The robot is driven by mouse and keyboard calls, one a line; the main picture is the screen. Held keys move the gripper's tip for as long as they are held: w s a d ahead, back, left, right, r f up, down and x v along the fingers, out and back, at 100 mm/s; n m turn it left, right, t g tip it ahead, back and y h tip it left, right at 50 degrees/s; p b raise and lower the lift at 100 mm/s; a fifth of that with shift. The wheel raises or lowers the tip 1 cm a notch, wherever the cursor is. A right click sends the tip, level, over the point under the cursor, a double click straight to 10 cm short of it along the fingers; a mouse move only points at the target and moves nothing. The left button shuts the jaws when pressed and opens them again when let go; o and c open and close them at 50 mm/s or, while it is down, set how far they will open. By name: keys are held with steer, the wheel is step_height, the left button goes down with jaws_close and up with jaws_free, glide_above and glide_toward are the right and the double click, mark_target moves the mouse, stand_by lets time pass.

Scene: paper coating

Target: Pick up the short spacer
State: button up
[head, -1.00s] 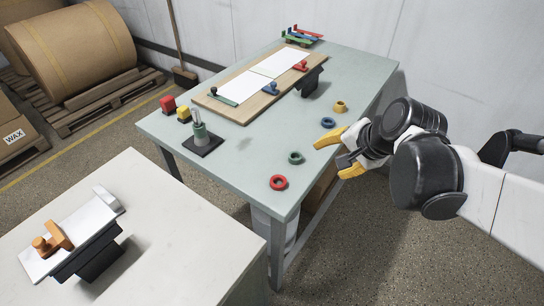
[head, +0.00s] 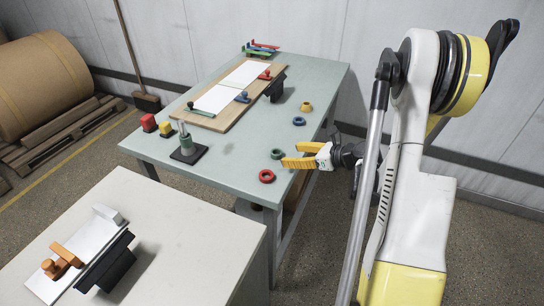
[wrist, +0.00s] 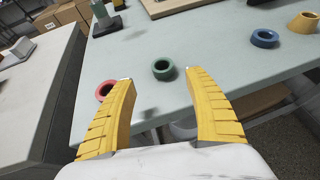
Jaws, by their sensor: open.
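Several ring-shaped spacers stand in a loose row on the green-grey table: red (head: 262,179), green (head: 273,157), blue (head: 299,123) and yellow (head: 307,108). In the wrist view the yellow one (wrist: 303,23) looks tallest; the others look lower, and I cannot tell for certain which is the short spacer. My gripper (head: 283,162) is open and empty, its yellow fingers near the table's front right edge by the green and red rings. In the wrist view the green ring (wrist: 164,77) shows between the fingertips, farther off; the left finger partly covers the red ring (wrist: 102,93).
A dark stand with a green-collared post (head: 186,146), red block (head: 149,122) and yellow block (head: 165,130) stand at the table's left. A wooden board (head: 181,120) with white sheets lies behind. A pale table (head: 190,235) is at front left.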

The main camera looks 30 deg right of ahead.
mark_target(273, 152)
steer(key=b+x, duration=0.3)
steer(key=x, duration=0.5)
steer(key=shift+w+d+r, duration=0.15)
steer(key=shift+d, duration=0.1)
steer(key=shift+r, duration=0.1)
steer(key=c, duration=1.2)
